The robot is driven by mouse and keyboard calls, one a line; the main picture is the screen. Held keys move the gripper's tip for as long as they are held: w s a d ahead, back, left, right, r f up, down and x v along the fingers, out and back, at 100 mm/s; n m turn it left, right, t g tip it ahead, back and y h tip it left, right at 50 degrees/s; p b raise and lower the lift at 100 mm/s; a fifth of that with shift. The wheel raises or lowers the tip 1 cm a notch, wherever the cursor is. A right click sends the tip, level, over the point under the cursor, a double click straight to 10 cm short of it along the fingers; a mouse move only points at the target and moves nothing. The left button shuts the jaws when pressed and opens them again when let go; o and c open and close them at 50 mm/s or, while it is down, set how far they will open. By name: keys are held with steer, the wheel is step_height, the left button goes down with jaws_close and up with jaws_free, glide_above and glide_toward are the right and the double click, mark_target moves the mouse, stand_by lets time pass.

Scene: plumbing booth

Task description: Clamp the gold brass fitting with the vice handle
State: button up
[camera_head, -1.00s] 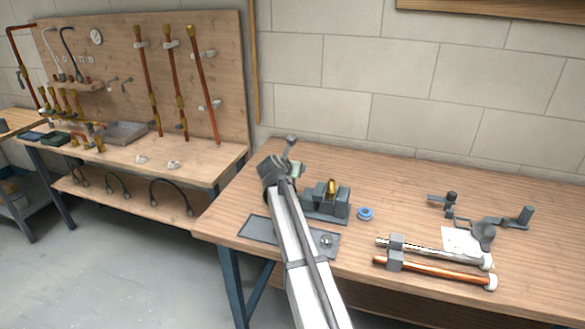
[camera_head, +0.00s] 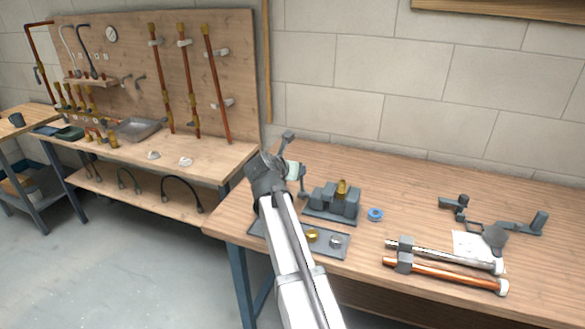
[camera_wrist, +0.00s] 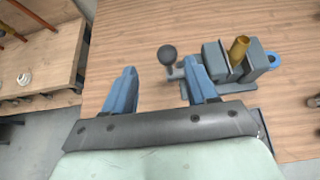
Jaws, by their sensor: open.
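The gold brass fitting (camera_head: 342,187) stands upright in the jaws of the grey vice (camera_head: 333,203) on the right workbench. In the wrist view the fitting (camera_wrist: 239,48) sits between the vice jaws (camera_wrist: 222,65), leaning slightly. The vice handle, with a dark round knob (camera_wrist: 167,54), sticks out at the vice's left end. My gripper (camera_wrist: 163,80) is open and empty. Its right finger overlaps the handle's shaft in the wrist view; I cannot tell whether they touch. In the head view my arm hides most of the gripper, left of the vice.
A grey mat (camera_head: 332,252) with a brass ring (camera_head: 312,235) and a silver ring (camera_head: 336,241) lies in front of the vice. A blue ring (camera_head: 375,214) lies right of it. Clamped pipes (camera_head: 450,270) lie farther right. The bench's back middle is clear.

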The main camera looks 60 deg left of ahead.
steer(key=shift+c, duration=0.2)
steer(key=shift+s, duration=0.2)
steer(key=shift+c, duration=0.7)
steer(key=s+d+f, duration=0.2)
steer(key=f, duration=0.1)
steer(key=shift+d+f, duration=0.15)
steer(key=shift+f, duration=0.05)
steer(key=c, duration=0.3)
steer(key=shift+n, duration=0.6)
steer(key=d+f, duration=0.1)
steer(key=d, duration=0.1)
steer(key=s+d, duration=0.1)
steer(key=d, duration=0.1)
steer(key=d+f, duration=0.1)
steer(key=d, duration=0.1)
steer(key=shift+s+d+f, duration=0.15)
steer(key=shift+s+f, duration=0.05)
steer(key=shift+f, duration=0.1)
steer(key=c, duration=0.3)
steer(key=d, duration=0.1)
steer(key=d+y, duration=0.1)
steer(key=d+r+y, duration=0.1)
steer(key=shift+s+d+n+t, duration=0.3)
steer(key=shift+s+d+t, duration=0.05)
steer(key=shift+t, duration=0.05)
jaws_close()
steer(key=w+a+y, duration=0.1)
steer(key=w+a, duration=0.6)
steer(key=a, duration=0.5)
steer(key=shift+a+y, duration=0.3)
